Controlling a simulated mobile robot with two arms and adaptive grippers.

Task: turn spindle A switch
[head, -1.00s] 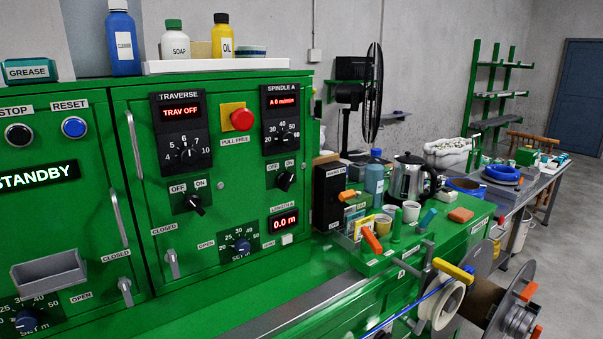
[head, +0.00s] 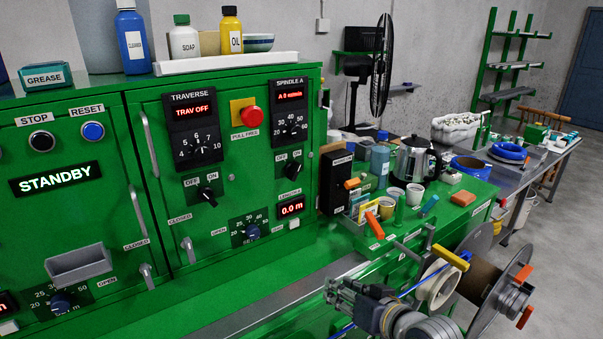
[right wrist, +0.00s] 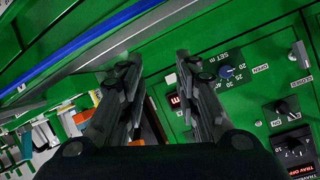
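The spindle A switch (head: 293,168) is a black rotary knob with OFF and ON labels, on the green cabinet below the spindle A dial (head: 291,130). The red spindle A display (head: 290,95) appears to read A 0 m/min. The knob's exact setting is too small to tell. My right gripper (head: 338,290) is low in front of the cabinet, below and to the right of the switch and apart from it. In the right wrist view its two fingers (right wrist: 157,68) are spread with nothing between them. There the switch is not visible, apparently hidden behind the gripper. My left gripper is not in view.
The traverse switch (head: 208,196), a set knob (head: 252,232) and a red stop button (head: 251,116) are nearby on the panel. A black box (head: 334,181), cups and tools crowd the bench to the right. A blue cable (head: 408,292) and a reel (head: 487,280) lie near my arm.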

